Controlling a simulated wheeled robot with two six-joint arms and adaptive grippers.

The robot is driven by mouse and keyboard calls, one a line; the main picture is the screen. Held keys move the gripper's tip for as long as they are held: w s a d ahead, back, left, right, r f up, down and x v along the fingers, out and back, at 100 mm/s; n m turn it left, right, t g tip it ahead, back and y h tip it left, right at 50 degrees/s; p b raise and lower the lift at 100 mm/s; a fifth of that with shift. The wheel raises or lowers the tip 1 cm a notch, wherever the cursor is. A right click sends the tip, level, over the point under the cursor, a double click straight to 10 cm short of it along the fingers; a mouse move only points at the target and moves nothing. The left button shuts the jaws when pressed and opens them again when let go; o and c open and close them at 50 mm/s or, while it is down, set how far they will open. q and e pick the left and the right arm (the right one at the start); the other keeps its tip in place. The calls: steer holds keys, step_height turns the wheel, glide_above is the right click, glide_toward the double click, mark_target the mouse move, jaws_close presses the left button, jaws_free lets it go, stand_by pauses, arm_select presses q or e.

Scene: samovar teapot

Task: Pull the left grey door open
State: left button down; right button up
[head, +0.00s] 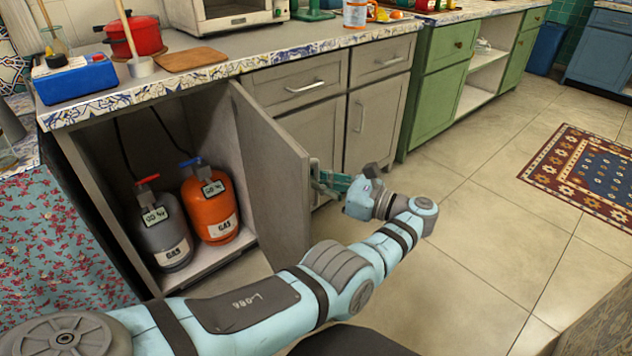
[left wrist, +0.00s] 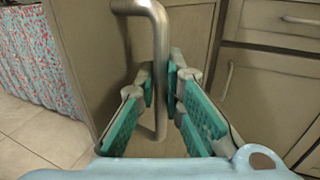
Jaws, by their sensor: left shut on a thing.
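The left grey door (head: 267,170) stands wide open in the head view, swung out from the cabinet at a large angle. Its metal handle (left wrist: 160,42) runs vertically in the left wrist view, and a little of it shows in the head view (head: 314,168). My left gripper (head: 328,182) is at the handle on the door's outer face. Its teal-padded fingers (left wrist: 161,84) lie on either side of the handle bar, shut on it. My right gripper is in neither view.
A grey gas bottle (head: 162,232) and an orange gas bottle (head: 210,205) stand inside the open cabinet. The neighbouring grey door (head: 376,125) and drawers are shut. A patterned rug (head: 590,175) lies on the right. Tiled floor (head: 480,240) beside my arm is clear.

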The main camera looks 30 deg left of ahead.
arm_select(q)
steer(key=shift+f, duration=0.15)
steer(key=c, duration=1.7)
jaws_free()
